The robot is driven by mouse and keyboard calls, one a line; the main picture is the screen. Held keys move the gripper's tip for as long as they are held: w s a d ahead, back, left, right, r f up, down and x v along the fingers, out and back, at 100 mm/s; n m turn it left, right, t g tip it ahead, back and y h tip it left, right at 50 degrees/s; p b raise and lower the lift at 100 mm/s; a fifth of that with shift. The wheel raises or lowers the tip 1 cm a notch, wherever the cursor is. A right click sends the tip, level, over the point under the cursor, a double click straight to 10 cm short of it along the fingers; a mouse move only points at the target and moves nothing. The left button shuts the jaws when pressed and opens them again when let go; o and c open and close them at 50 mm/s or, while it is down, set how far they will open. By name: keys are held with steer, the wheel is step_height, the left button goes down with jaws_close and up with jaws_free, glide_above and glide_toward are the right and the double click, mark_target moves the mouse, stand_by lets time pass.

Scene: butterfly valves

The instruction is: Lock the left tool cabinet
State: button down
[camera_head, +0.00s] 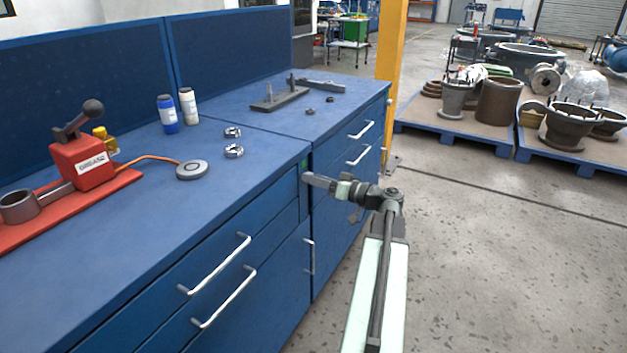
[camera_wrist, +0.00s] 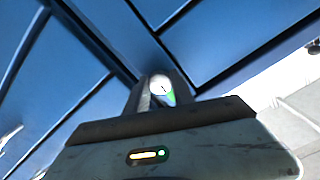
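The left tool cabinet (camera_head: 262,232) is the nearer blue cabinet, with drawers and silver handles on its front. A small green mark (camera_head: 304,164) shows near its upper right front corner. My gripper (camera_head: 308,179) points left at the cabinet front just below that mark, close to it. In the wrist view, a round silver lock face (camera_wrist: 160,85) with a green patch beside it shows at the tips of my gripper (camera_wrist: 157,97).
A second blue cabinet (camera_head: 345,160) stands just beyond. The worktop holds a red tool (camera_head: 82,163), bottles (camera_head: 167,114), metal rings (camera_head: 233,151) and a grey puck (camera_head: 192,170). A yellow post (camera_head: 392,60) stands behind. The floor (camera_head: 500,250) to the right is clear up to the pallets.

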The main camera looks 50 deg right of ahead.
steer(key=shift+m, duration=0.4)
steer(key=shift+r+m, duration=0.1)
steer(key=shift+m, duration=8.6)
steer(key=c, duration=1.1)
jaws_free()
